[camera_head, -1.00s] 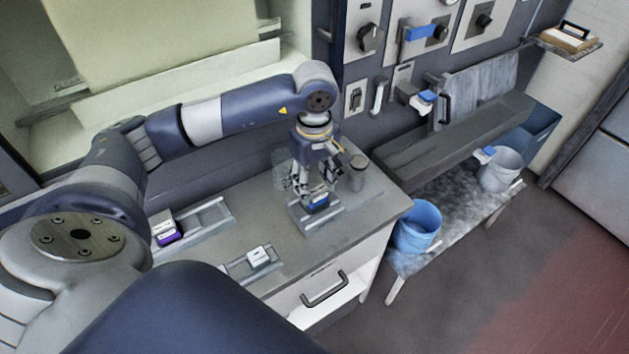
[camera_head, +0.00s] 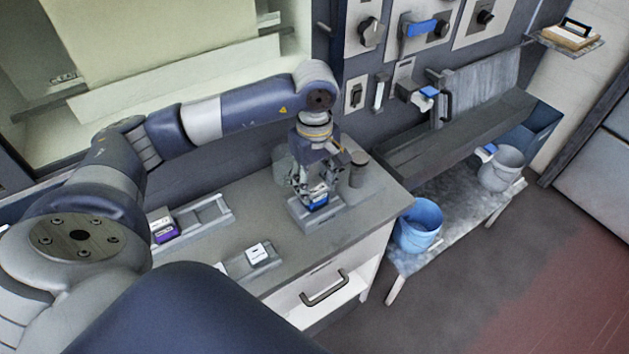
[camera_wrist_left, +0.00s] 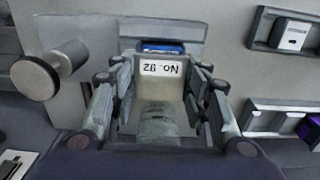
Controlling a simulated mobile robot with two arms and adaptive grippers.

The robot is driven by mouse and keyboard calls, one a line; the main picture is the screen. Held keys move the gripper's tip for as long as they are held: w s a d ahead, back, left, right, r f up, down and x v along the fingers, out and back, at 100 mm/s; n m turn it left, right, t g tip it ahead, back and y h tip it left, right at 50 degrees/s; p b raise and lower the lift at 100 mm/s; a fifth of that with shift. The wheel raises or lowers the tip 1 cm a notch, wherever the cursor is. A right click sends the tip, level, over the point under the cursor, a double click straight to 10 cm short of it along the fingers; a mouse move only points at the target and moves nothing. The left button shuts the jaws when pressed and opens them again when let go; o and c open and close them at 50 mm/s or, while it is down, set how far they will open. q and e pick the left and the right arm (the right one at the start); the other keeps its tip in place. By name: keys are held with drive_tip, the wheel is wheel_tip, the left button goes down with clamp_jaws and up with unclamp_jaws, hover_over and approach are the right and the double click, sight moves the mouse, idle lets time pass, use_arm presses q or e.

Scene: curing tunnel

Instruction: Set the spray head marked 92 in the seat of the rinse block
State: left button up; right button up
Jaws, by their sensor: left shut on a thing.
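The spray head (camera_head: 318,199), blue with a pale label, is in my left gripper (camera_head: 316,190) at the grey rinse block (camera_head: 303,217) on the counter. In the left wrist view the spray head (camera_wrist_left: 160,68) shows a blue far end and an upside-down label, "No." with a number that looks like 92. My left gripper (camera_wrist_left: 160,95) is shut on it, one finger on each side. The spray head is over or at the block's seat; I cannot tell whether it touches the bottom, as the fingers hide the contact. My right gripper is not in view.
A purple-labelled piece (camera_head: 163,231) and a white piece (camera_head: 258,254) sit in grey rails left of the block. A round-topped post (camera_head: 358,160) and a clear vessel (camera_head: 284,166) stand close behind the gripper. The counter's right front is free.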

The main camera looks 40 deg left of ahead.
use_arm(q)
drive_tip(key=o, duration=1.2)
drive_tip(key=shift+o, duration=0.2)
wheel_tip(320, 180, up, 12)
